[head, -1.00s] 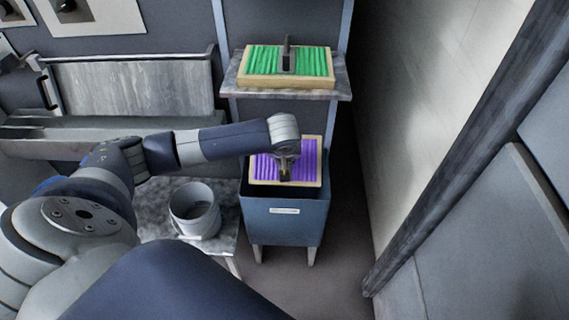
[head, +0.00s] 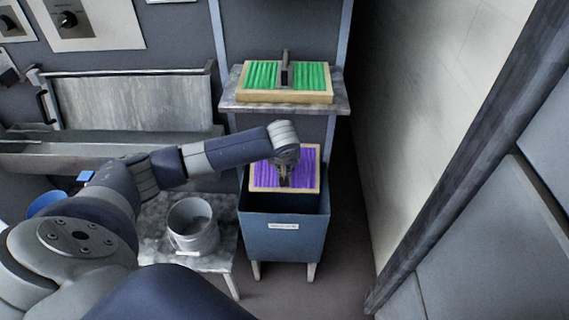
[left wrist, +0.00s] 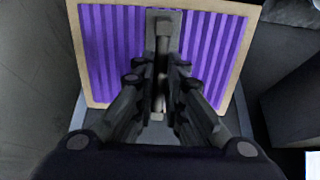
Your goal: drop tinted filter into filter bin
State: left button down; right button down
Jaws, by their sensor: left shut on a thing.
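The tinted filter (head: 304,172) has purple pleats and a pale wooden frame. It is tilted and hangs at the mouth of the blue-grey filter bin (head: 283,234), which has a white label on its front. My left gripper (head: 285,180) is shut on the filter's handle. In the left wrist view the purple filter (left wrist: 209,50) fills the top, and the gripper (left wrist: 161,90) closes around the dark handle at its middle. Part of the bin's rim shows below the filter. Whether the filter touches the bin I cannot tell. My right gripper is not in view.
A green filter (head: 262,75) with a dark handle lies on a shelf (head: 240,102) above the bin. A grey bucket (head: 194,228) stands on a low table (head: 157,228) left of the bin. A pale wall rises to the right.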

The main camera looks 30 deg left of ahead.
pick_arm(q)
jog(key=c, duration=1.7)
grip_release()
jog(key=shift+o, duration=0.6)
jog(key=v, duration=1.2)
